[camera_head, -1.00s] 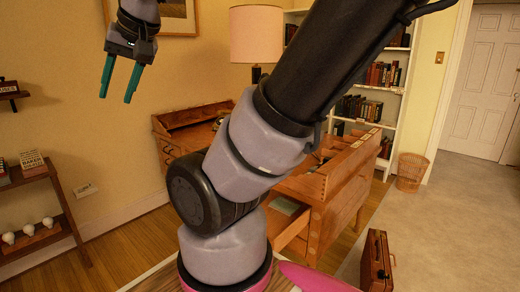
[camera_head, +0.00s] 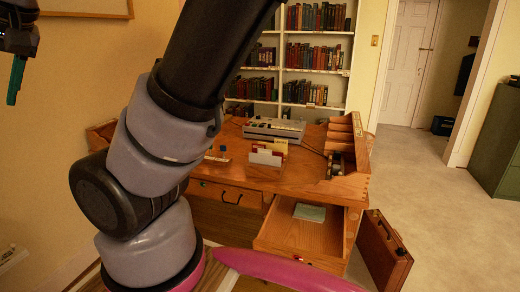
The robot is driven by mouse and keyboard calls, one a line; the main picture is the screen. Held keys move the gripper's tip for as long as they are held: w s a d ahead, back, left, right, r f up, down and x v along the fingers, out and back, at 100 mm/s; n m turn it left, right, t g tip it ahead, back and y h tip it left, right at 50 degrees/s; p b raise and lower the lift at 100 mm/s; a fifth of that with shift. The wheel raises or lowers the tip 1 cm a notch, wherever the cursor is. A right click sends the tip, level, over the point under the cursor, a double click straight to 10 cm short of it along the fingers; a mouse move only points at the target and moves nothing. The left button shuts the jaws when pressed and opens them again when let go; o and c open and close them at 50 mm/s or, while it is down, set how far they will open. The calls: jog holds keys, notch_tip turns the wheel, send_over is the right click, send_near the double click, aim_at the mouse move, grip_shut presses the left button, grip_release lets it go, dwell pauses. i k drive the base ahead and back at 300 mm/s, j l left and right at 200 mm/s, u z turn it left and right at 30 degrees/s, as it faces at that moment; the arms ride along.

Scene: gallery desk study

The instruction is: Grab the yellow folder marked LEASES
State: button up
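A small wooden holder (camera_head: 264,171) stands on the desk with upright papers or folders in it. A yellow piece (camera_head: 281,146) sticks up at its back, behind white and red ones. Its lettering is too small to read, so I cannot tell whether it is the LEASES folder. My gripper (camera_head: 14,82) is at the far left edge, high up and well apart from the desk.
The wooden desk (camera_head: 228,178) has an open drawer (camera_head: 290,238) with a pale green item (camera_head: 309,212) inside. A grey machine (camera_head: 273,129) sits at the desk's back. A brown briefcase (camera_head: 384,250) stands on the floor at right. A bookcase (camera_head: 354,73) stands behind; open carpet (camera_head: 440,200) lies right.

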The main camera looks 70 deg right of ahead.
aim_at(280, 145)
jog(key=i+l+z, duration=0.15)
jog(key=i+z, duration=0.75)
jog(key=i+j+z, duration=0.25)
jog(key=i+z, duration=0.2)
jog(key=i, duration=0.15)
jog(key=i+z, duration=0.1)
jog(key=z, duration=0.35)
jog(key=i+z, duration=0.1)
jog(key=z, duration=0.4)
jog(key=i+j+z, duration=0.1)
jog(key=z, duration=0.35)
jog(key=i+j+z, duration=0.1)
jog(key=z, duration=0.4)
